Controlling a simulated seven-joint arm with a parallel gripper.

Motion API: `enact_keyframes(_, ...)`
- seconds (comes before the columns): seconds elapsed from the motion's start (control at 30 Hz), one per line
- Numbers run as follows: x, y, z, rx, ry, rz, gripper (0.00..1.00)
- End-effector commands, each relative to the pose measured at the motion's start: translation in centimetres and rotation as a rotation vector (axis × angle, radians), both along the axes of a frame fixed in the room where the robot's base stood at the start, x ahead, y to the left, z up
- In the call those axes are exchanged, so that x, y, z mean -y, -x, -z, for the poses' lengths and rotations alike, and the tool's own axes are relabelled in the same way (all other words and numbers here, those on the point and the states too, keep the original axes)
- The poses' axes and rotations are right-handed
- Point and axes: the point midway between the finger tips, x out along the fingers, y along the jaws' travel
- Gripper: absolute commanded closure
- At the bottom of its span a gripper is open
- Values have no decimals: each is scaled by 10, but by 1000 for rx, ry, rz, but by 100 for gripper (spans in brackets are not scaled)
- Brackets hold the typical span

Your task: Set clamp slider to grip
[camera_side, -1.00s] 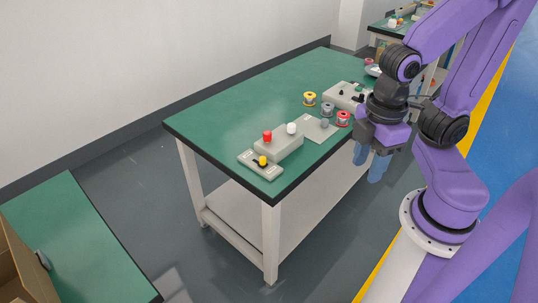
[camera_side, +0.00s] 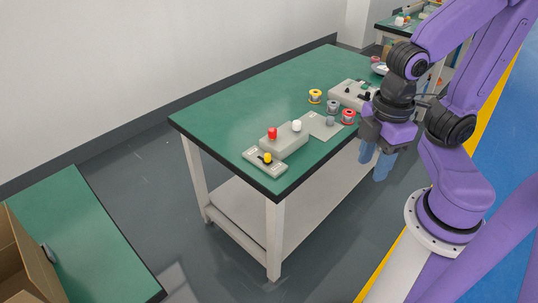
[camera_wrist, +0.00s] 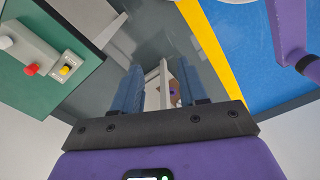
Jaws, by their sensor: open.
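My gripper (camera_side: 374,164) hangs beside the green table's right edge, with its two blue fingers apart and pointing down. In the wrist view my gripper (camera_wrist: 159,78) is open with nothing between its fingers. No label names the clamp slider, so I cannot tell which control it is. A small grey panel with a yellow knob (camera_side: 267,158) lies at the table's near corner; the knob also shows in the wrist view (camera_wrist: 65,70). A grey control box (camera_side: 352,94) with black controls stands farther back, partly hidden by my arm.
A grey box (camera_side: 285,142) with a red and a white button stands behind the yellow-knob panel. A grey plate (camera_side: 318,126) and yellow, grey and red spools (camera_side: 348,116) lie between the boxes. The green tabletop (camera_side: 250,105) is clear at left.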

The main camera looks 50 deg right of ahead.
Motion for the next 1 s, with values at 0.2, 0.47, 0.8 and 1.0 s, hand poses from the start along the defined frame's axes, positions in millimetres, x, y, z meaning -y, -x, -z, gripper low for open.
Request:
enact_keyframes(0.2,0,0,0,0,0,0,57)
enact_keyframes(0.47,-4,-8,-1,-1,2,32,65)
enact_keyframes(0.8,-32,-106,-1,-9,10,379,65)
enact_keyframes(1.0,-30,-179,8,-14,13,615,65)
